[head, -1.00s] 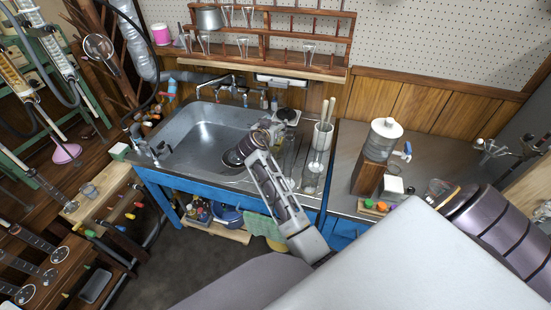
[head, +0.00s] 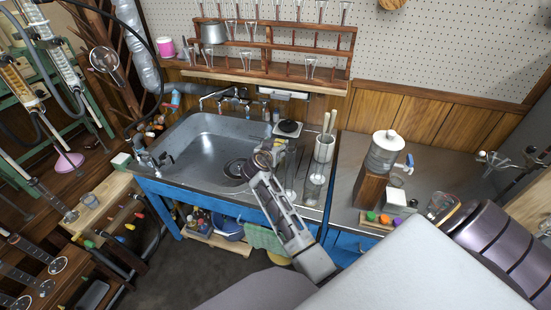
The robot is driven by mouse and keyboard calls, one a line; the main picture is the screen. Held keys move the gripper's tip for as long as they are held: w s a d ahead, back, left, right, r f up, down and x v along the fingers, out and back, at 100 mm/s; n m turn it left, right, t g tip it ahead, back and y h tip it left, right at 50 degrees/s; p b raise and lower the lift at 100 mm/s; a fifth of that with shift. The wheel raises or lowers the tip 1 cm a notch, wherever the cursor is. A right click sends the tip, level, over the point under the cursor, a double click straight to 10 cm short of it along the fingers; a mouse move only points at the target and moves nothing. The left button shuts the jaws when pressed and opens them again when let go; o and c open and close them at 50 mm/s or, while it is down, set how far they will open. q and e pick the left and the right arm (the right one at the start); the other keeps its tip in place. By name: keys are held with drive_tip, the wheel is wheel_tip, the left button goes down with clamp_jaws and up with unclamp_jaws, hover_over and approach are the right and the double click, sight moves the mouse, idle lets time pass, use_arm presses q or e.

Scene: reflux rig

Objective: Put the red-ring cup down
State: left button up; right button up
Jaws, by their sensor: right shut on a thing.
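My right gripper (head: 268,152) is at the end of the grey arm reaching up from the bottom middle. It is over the right rim of the steel sink (head: 185,150), close to the drain. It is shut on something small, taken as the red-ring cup. The cup and its red ring cannot be told apart clearly from the dark and brownish parts at the gripper's tip. I cannot tell whether the cup touches a surface. My left gripper is not in view.
Right of the gripper stand a small device with a dark round plate (head: 288,129), clear glassware (head: 313,185) and a holder with rods (head: 324,148). A water dispenser (head: 383,155) and a glass jar (head: 440,206) stand on the right counter. The sink basin is free.

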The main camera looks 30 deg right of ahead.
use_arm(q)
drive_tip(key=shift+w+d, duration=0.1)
use_arm(e)
drive_tip(key=shift+f, duration=0.95)
wheel_tip(320, 180, down, 2)
drive_tip(key=shift+f, duration=0.1)
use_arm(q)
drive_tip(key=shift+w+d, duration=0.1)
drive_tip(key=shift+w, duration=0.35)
use_arm(e)
drive_tip(key=shift+f, duration=0.8)
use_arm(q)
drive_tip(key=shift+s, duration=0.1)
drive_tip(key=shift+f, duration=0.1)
use_arm(e)
drive_tip(key=shift+f, duration=0.1)
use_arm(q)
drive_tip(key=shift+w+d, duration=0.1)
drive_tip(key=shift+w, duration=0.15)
use_arm(e)
drive_tip(key=o, duration=1)
drive_tip(key=shift+o, duration=0.2)
